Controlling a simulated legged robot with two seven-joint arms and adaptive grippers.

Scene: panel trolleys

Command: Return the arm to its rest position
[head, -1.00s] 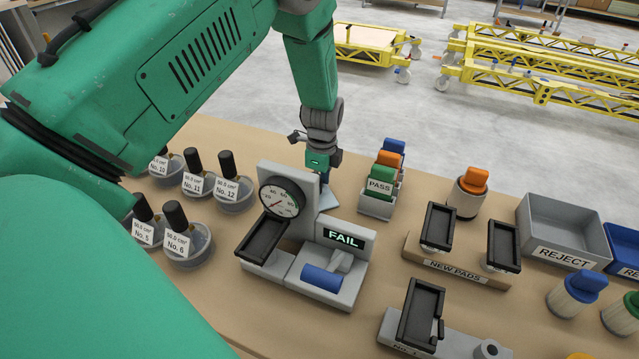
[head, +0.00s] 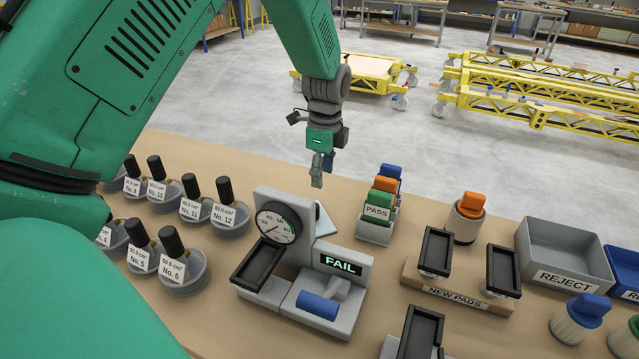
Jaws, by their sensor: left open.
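My left arm comes in from the left, and its gripper (head: 318,172) hangs fingers down above the back edge of the table (head: 480,335). It is open and empty, and it touches nothing that I can see. Below and in front of it stands the grey test device with a round dial (head: 279,222) and a lit FAIL display (head: 341,265). A blue cylinder (head: 318,305) lies on the device's base. My right gripper is not in view.
Labelled sample jars (head: 184,272) stand at the left. A PASS stamp rack (head: 375,230), a NEW PADS stand (head: 455,294), an orange-topped holder (head: 465,218) and a grey REJECT bin (head: 570,255) stand to the right. Yellow trolleys (head: 540,110) stand on the floor behind.

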